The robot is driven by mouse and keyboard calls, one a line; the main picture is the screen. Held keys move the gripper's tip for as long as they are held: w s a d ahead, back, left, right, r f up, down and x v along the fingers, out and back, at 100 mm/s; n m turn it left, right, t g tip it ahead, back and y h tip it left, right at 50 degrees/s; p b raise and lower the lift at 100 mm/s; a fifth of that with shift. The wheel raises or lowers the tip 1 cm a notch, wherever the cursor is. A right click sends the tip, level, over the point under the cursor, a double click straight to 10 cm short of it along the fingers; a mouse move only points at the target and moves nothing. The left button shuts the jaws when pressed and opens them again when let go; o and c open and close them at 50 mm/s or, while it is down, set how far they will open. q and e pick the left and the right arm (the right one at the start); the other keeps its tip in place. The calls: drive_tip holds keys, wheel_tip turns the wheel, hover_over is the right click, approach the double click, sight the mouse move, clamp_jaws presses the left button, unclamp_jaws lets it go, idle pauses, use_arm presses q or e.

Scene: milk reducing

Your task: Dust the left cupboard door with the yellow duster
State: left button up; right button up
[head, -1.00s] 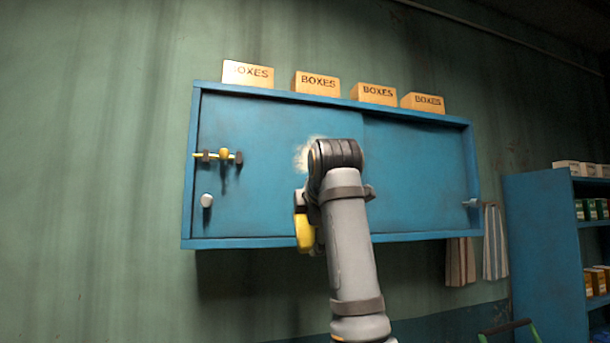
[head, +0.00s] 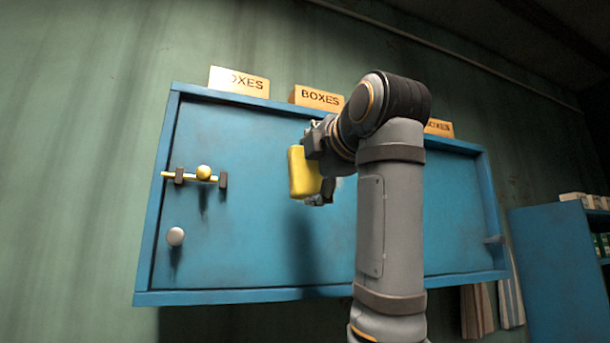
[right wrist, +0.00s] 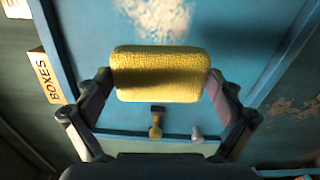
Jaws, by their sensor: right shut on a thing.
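The blue left cupboard door (head: 235,200) fills the left part of the wall cupboard in the head view. My right gripper (head: 318,168) is in front of this door, shut on the yellow duster (head: 303,172). In the right wrist view the duster (right wrist: 160,74) sits between the fingertips as a textured yellow block. A pale dust patch (right wrist: 155,16) shows on the door past the duster there. I cannot tell for sure whether the duster touches the door. In the head view my arm hides the patch. My left gripper is not in view.
Boxes (head: 239,83) stand on the cupboard top. A blue shelf (head: 550,265) stands at the right, beside hanging striped cloths (head: 477,310).

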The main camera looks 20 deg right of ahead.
drive_tip(key=shift+s+r+p, duration=0.15)
drive_tip(key=shift+r+p, duration=0.25)
drive_tip(key=shift+w+p, duration=0.3)
drive_tip(key=shift+w, duration=0.5)
drive_tip(key=w, duration=0.3)
drive_tip(key=shift+w+a+f+p, duration=0.1)
drive_tip(key=shift+w+f+p, duration=0.1)
drive_tip(key=shift+f+p, duration=0.2)
drive_tip(key=shift+w, duration=0.45)
drive_tip(key=shift+s+r, duration=0.1)
drive_tip(key=shift+s, duration=0.1)
use_arm(q)
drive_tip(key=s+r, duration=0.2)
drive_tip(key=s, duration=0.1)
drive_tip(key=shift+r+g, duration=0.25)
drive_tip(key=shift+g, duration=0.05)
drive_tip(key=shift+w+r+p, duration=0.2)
drive_tip(key=shift+p, duration=0.1)
use_arm(e)
drive_tip(key=shift+w, duration=0.25)
